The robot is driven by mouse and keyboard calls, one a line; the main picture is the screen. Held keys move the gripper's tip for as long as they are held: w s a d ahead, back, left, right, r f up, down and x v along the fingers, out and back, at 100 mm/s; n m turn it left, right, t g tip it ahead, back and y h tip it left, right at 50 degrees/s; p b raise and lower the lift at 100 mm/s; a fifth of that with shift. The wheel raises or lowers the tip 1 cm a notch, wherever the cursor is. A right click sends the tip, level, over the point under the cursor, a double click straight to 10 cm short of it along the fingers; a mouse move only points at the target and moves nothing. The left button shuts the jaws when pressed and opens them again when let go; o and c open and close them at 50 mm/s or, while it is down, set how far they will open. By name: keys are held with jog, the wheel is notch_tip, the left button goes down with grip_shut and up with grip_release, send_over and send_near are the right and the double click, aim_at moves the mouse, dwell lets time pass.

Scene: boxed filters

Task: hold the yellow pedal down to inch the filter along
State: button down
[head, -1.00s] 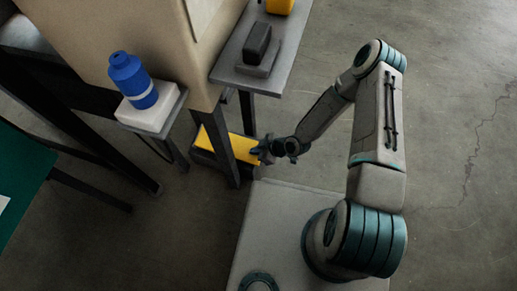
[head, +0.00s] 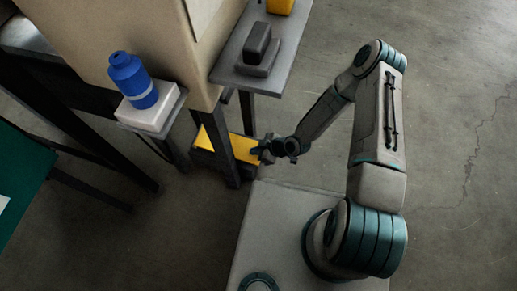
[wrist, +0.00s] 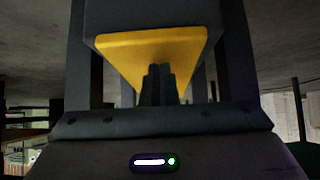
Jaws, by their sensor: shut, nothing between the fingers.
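The yellow pedal (head: 241,148) sits low beneath the machine's small grey shelf, partly hidden behind a dark table leg. In the wrist view its yellow face (wrist: 150,52) fills the upper middle, framed by a dark housing. My gripper (head: 264,150) is at the right end of the pedal, with its fingers shut and empty. In the wrist view the closed fingertips (wrist: 159,72) overlap the lower part of the yellow face and look to be against it; the exact contact cannot be told.
The white block (head: 158,120) rests on a small stand beside the beige machine body (head: 120,35). A grey shelf (head: 232,75) above the pedal carries a dark block (head: 258,42) and a yellow item (head: 280,6). A green table (head: 22,165) is at far left. Floor at right is clear.

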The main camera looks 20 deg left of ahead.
jog(key=shift+s+d+f, duration=0.1)
jog(key=shift+d+f, duration=0.1)
jog(key=shift+f, duration=0.45)
jog(key=shift+r+p, duration=0.6)
jog(key=shift+p, duration=0.1)
jog(key=r+p, duration=0.1)
jog(key=r, duration=0.1)
jog(key=d+r+p, duration=0.1)
jog(key=r+p, duration=0.1)
jog(key=r, duration=0.1)
jog(key=p+v, duration=0.2)
jog(key=v, duration=0.6)
jog(key=shift+d+p, duration=0.4)
jog(key=shift+d, duration=0.2)
jog(key=shift+f, duration=0.1)
